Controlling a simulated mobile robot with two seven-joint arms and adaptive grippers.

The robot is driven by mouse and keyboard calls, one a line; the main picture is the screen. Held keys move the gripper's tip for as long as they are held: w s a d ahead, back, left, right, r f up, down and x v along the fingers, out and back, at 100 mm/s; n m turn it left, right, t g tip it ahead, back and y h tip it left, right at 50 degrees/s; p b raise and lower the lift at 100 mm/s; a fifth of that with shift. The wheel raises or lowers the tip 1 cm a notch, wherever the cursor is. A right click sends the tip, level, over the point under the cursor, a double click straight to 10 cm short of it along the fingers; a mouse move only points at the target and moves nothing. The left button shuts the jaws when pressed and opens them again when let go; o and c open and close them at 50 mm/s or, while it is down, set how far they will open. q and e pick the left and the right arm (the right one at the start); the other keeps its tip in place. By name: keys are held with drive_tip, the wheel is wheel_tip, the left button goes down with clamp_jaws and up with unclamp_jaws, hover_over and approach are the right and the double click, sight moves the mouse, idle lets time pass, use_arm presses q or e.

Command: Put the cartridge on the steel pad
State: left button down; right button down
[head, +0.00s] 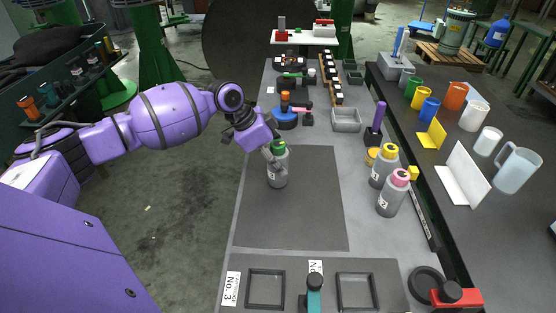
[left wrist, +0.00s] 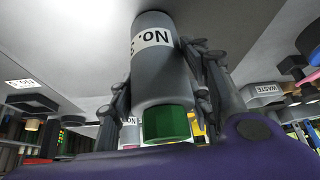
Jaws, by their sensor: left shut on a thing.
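The cartridge (head: 278,176) is a grey bottle-like cylinder with a green cap and a white label; in the left wrist view (left wrist: 158,75) the label reads "No." with a cut-off digit. My left gripper (head: 273,155) is shut on it, its fingers on both sides of the body. The cartridge is upright over the dark grey mat (head: 300,220); I cannot tell whether its base touches the mat. No plate is clearly marked as the steel pad; two square frames, left (head: 265,290) and right (head: 355,292), lie at the near edge. My right gripper is not in view.
A yellow-capped bottle (head: 383,165) and a pink-capped bottle (head: 393,192) stand right of the mat. A purple-handled tool (head: 376,125), a blue round-based item (head: 286,118) and a grey tray (head: 346,120) stand farther back. A teal-handled tool (head: 315,285) stands between the frames. The near mat is clear.

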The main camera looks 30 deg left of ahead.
use_arm(q)
drive_tip(key=shift+f, duration=0.1)
idle(0.3)
drive_tip(key=c, duration=0.9)
unclamp_jaws()
drive_tip(key=shift+f, duration=0.1)
drive_tip(key=v, duration=1.2)
